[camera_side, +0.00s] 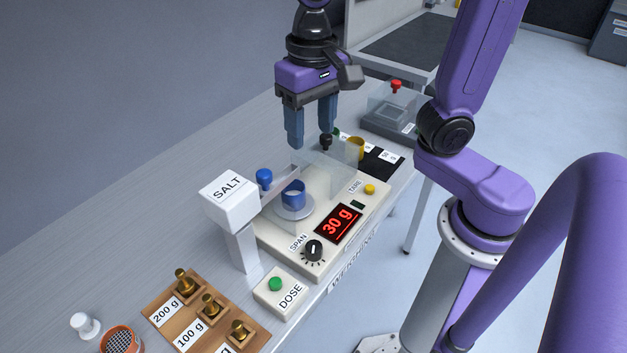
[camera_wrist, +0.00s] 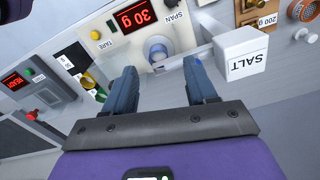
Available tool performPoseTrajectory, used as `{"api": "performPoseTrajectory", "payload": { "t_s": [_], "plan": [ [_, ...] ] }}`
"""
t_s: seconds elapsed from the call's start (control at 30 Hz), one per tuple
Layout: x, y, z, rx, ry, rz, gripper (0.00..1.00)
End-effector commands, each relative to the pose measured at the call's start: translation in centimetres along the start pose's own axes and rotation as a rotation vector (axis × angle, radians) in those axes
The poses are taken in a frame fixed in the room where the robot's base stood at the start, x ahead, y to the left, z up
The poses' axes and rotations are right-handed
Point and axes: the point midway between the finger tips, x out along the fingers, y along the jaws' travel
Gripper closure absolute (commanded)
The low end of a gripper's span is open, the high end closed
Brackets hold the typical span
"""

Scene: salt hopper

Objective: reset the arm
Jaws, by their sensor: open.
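My gripper (camera_side: 309,137) is open and empty. It hangs in the air above the back of the weighing scale (camera_side: 279,245), and its two blue-grey fingers point down. In the wrist view my gripper (camera_wrist: 164,88) shows its fingers spread apart with nothing between them. The scale display (camera_side: 338,223) reads 30 g. A blue cup (camera_side: 294,193) stands upright on the round scale pan. The cup also shows in the wrist view (camera_wrist: 158,52), beyond the fingertips.
A white SALT hopper (camera_side: 230,200) stands left of the cup, its chute reaching toward it. A clear shield (camera_side: 330,170) with a dark knob is below my gripper. Brass weights (camera_side: 186,283) sit in a wooden block at front. A lidded box (camera_side: 390,115) stands behind.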

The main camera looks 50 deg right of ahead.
Motion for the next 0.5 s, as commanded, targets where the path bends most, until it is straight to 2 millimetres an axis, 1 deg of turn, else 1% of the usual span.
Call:
{"api": "performPoseTrajectory", "payload": {
  "t_s": [0.03,0.1,0.27,0.5],
  "plan": [
    [0.6,0.8,0.7,-0.087,-0.001,0.001,0.43],
    [1.3,1.7,1.7,-0.217,-0.001,0.000,0.43],
    [3.0,3.9,4.0,-0.513,0.001,-0.005,0.43],
    [5.5,7.3,7.8,-0.950,0.005,-0.010,0.43]
  ]
}}
